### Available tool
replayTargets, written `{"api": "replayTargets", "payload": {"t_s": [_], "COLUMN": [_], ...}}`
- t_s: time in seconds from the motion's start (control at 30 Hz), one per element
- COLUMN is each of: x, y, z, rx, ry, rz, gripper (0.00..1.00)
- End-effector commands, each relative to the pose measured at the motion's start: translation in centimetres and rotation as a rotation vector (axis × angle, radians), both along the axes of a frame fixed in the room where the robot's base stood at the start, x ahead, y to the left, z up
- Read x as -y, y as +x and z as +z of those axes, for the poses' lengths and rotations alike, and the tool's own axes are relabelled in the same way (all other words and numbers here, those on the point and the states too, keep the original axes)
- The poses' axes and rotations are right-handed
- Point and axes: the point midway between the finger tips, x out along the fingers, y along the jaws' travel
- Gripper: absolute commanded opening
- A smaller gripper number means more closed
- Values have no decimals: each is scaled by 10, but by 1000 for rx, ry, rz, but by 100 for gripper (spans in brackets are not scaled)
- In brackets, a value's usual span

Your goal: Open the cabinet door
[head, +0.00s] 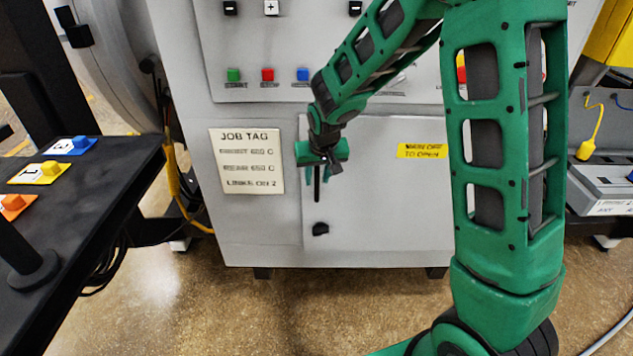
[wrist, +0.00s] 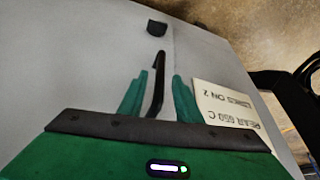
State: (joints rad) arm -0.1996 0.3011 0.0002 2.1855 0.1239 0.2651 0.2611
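The grey cabinet door (head: 385,205) is on the lower front of the machine and looks closed. A thin black upright handle (head: 317,188) is near its left edge, and it also shows in the wrist view (wrist: 157,85). My gripper (head: 318,177) is at the handle, pointing at the door. Part of the handle is hidden behind the gripper body. I cannot tell whether a finger touches it. A small black fitting (head: 320,229) is below the handle.
A job tag (head: 247,160) is left of the door, and a yellow label (head: 422,151) is on it. A black table (head: 95,190) with coloured blocks stands at the left. A grey box (head: 600,185) is at the right. The floor (head: 340,310) before the cabinet looks clear.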

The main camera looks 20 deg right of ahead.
Motion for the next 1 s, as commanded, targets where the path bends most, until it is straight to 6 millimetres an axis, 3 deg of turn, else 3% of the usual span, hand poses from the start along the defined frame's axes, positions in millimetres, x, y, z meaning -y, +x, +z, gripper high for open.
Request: {"api": "replayTargets", "payload": {"t_s": [0.2, 0.6, 0.73, 1.0], "x": [1, 1, 1, 1], "y": [8, 11, 10, 10], "z": [-20, -25, -25, -24], "rx": [-1, 1, 1, 0], "ry": [-1, 0, 0, -1], "rz": [0, 0, 0, 3], "gripper": [31, 31, 0, 0]}}
